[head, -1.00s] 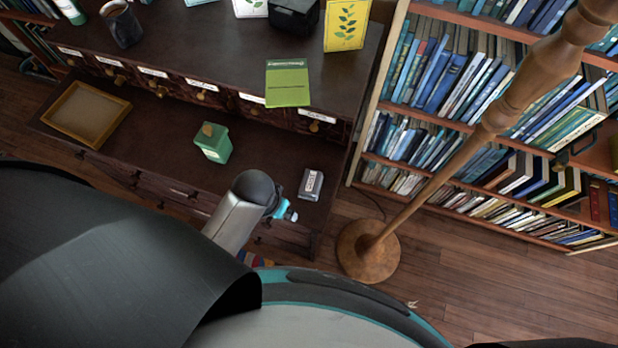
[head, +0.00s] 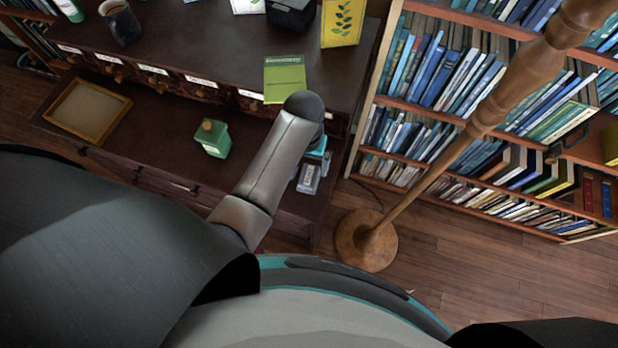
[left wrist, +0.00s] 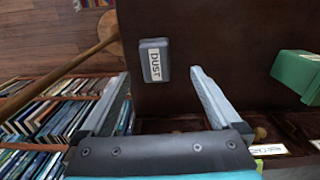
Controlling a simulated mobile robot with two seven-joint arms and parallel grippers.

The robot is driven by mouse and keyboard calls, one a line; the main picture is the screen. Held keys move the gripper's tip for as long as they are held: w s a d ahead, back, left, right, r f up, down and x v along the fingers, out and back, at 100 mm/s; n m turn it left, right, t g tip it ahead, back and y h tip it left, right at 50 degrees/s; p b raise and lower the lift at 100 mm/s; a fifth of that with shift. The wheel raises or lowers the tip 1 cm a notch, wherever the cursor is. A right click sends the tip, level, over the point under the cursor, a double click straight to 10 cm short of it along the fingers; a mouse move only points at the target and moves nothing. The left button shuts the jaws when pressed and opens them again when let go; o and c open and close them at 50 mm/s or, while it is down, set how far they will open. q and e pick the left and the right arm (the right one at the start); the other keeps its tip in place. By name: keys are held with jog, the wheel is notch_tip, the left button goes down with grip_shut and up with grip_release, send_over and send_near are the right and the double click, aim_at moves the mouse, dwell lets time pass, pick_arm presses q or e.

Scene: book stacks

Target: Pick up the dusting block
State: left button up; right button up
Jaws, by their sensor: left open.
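The dusting block (head: 309,179) is a small grey block with a white label, lying on the lower shelf of the dark cabinet near its right end. In the left wrist view the block (left wrist: 150,68) shows its "DUST" label, just beyond and between the two fingertips. My left gripper (head: 314,160) is over the block in the head view, partly hidden by my own wrist. In the left wrist view the gripper (left wrist: 160,77) is open, its fingers apart and empty. My right gripper is not in view.
A green container (head: 213,139) stands left of the block on the lower shelf (head: 165,125). A wooden tray (head: 88,111) lies farther left. A green booklet (head: 285,80) lies on the cabinet above. A wooden lamp stand (head: 366,240) rises at the right, before a bookcase.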

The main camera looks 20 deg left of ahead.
aim_at(309, 175)
pick_arm(q)
notch_tip(309, 175, down, 2)
jog(key=shift+f, duration=0.15)
jog(key=f+b, duration=0.1)
jog(key=f, duration=0.2)
jog(key=f+b, duration=0.1)
jog(key=f, duration=0.1)
jog(key=shift+w+d+b, duration=0.2)
jog(key=shift+d+b, duration=0.15)
jog(key=shift+d, duration=0.05)
jog(key=shift+r, duration=0.1)
jog(key=c, duration=1.5)
